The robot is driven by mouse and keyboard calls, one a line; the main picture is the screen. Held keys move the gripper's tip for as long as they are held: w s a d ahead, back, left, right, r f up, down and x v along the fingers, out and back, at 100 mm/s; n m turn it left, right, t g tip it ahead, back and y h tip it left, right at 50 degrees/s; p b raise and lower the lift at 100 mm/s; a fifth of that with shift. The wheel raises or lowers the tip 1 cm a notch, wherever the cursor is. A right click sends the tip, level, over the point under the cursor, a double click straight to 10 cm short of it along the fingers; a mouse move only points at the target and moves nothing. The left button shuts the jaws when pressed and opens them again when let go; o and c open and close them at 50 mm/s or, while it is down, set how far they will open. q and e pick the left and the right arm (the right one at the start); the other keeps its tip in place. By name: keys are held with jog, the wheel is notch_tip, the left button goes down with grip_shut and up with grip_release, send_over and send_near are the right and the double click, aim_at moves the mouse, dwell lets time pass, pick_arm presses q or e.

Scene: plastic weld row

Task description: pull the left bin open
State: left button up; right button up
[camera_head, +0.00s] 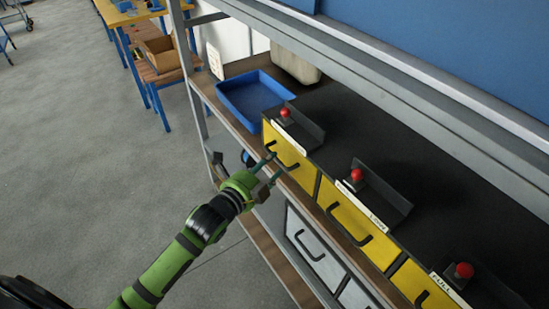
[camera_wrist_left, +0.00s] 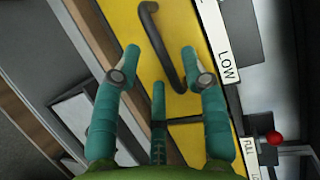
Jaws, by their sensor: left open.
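The left bin (camera_head: 301,174) is a yellow drawer front with a black bar handle, at the far left of a row of yellow bins under the dark shelf. It looks shut, flush with its neighbour. My left gripper (camera_head: 270,160) is at its front by the handle, partly covering it. In the left wrist view, the teal fingers (camera_wrist_left: 160,65) are open and spread, pointing at a yellow front (camera_wrist_left: 118,18). The black handle (camera_wrist_left: 165,50) shows between the fingertips; whether they touch it I cannot tell. A white label reading LOW (camera_wrist_left: 222,50) is beside it. My right gripper is out of view.
A blue tray (camera_head: 225,92) lies on the shelf behind the left bin. Red-knobbed black brackets (camera_head: 310,132) stand above the bins. More yellow bins (camera_head: 340,215) continue right; grey drawers (camera_head: 318,252) sit below. The floor (camera_head: 90,150) at left is open.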

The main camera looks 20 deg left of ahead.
aim_at(275, 160)
pick_arm(q)
jog(key=x, duration=0.3)
jog(key=shift+w, duration=0.2)
jog(key=shift+w+d+f, duration=0.1)
jog(key=shift+w, duration=0.05)
grip_shut()
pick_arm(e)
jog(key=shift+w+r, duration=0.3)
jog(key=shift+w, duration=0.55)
